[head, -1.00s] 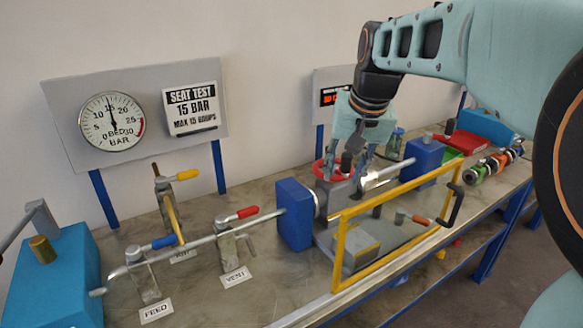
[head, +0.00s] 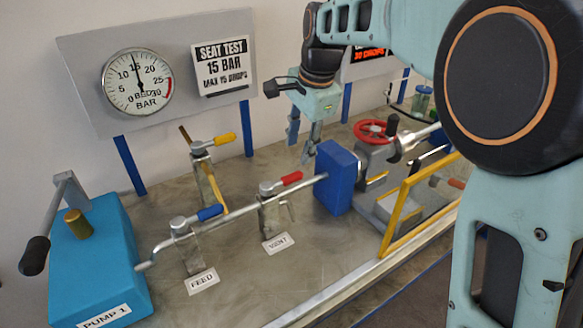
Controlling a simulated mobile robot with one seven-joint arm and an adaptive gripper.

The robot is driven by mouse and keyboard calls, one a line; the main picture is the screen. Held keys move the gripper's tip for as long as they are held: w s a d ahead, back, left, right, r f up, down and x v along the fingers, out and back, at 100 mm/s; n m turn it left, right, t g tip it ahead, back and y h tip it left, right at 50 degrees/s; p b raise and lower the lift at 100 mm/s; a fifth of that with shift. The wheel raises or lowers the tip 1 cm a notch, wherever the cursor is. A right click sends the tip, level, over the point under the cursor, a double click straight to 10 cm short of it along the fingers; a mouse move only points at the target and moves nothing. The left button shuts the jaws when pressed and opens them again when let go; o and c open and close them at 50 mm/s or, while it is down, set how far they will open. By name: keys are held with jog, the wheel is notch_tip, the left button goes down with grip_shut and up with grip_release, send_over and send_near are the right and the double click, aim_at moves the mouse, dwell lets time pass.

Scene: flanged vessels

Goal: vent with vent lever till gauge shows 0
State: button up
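The vent lever has a red handle (head: 291,179) on a grey valve, above the VENT label (head: 278,243). The handle points right, roughly along the pipe. The pressure gauge (head: 138,84) on the back panel has its needle near 15 bar. My gripper (head: 302,148) hangs above and slightly right of the red handle, apart from it. Its fingers are spread with nothing between them.
A blue FEED lever (head: 210,212) stands to the left and a yellow lever (head: 225,140) behind. A blue block (head: 338,178) and yellow frame (head: 398,215) stand right of the vent valve. The blue pump (head: 95,265) is at far left.

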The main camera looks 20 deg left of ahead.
aim_at(292, 176)
jog(key=x, duration=1.1)
jog(key=shift+a+p, duration=0.15)
jog(key=shift+p, duration=0.15)
jog(key=shift+c, duration=0.4)
grip_shut()
